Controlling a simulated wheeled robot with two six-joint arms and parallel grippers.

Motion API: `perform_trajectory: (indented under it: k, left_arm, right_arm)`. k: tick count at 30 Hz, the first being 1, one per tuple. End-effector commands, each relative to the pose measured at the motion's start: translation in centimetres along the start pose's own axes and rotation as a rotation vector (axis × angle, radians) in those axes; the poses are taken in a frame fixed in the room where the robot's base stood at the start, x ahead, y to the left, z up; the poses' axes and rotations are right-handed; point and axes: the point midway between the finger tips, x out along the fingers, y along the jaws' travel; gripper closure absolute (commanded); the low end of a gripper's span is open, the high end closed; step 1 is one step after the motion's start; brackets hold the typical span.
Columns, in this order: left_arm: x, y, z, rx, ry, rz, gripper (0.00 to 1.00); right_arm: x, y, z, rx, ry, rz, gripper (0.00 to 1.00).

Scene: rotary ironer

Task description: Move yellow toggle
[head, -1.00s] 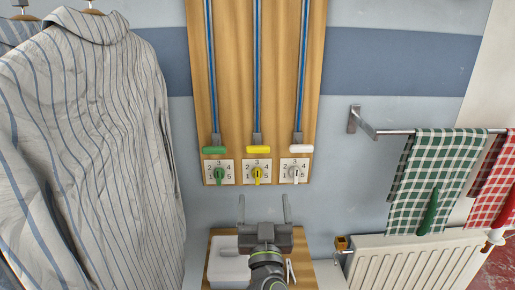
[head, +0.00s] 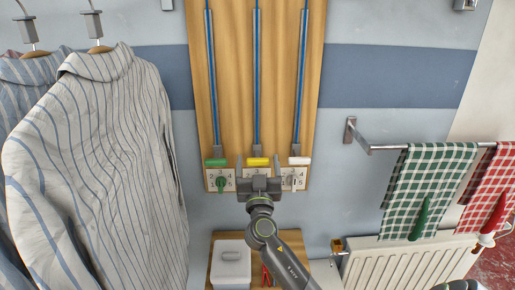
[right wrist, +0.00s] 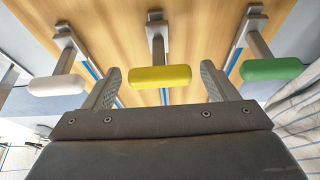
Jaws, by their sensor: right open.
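The yellow toggle (head: 258,161) is a rounded yellow bar on a grey lever, the middle of three on a wooden board (head: 234,100). It also shows in the right wrist view (right wrist: 160,77). My right gripper (head: 258,167) is open, with one finger on each side of the yellow bar. In the right wrist view the bar lies across the gap between the fingertips (right wrist: 161,82), and no grip on it shows. My right gripper hides the numbered dial below the yellow bar. My left gripper is not in view.
A green toggle (head: 215,162) and a white toggle (head: 299,160) stand close on either side. Striped shirts (head: 95,150) hang at left. A towel rail (head: 385,147) with checked towels and a radiator (head: 400,258) are at right. A white box (head: 231,262) stands below.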

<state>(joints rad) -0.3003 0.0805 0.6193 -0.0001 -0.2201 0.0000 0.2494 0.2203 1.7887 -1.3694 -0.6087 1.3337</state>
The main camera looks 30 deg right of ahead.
Motion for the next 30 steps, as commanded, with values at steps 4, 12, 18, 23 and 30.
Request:
perform_trajectory:
  k: [4,12,18,23,30]
  left_arm:
    - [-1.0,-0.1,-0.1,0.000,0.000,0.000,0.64]
    - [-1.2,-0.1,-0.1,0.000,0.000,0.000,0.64]
    - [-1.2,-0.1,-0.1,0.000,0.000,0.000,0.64]
    - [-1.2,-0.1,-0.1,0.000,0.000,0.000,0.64]
    - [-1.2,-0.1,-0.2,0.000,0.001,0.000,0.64]
  right_arm:
    - [1.9,0.0,-0.2,-0.003,0.001,0.000,0.20]
    - [2.9,0.0,0.0,-0.001,0.000,0.000,0.20]
    - [2.9,0.0,0.0,-0.001,0.000,0.000,0.20]
    - [2.9,0.0,0.0,-0.001,0.000,0.000,0.41]
    - [2.9,0.0,0.0,-0.001,0.000,0.000,0.72]
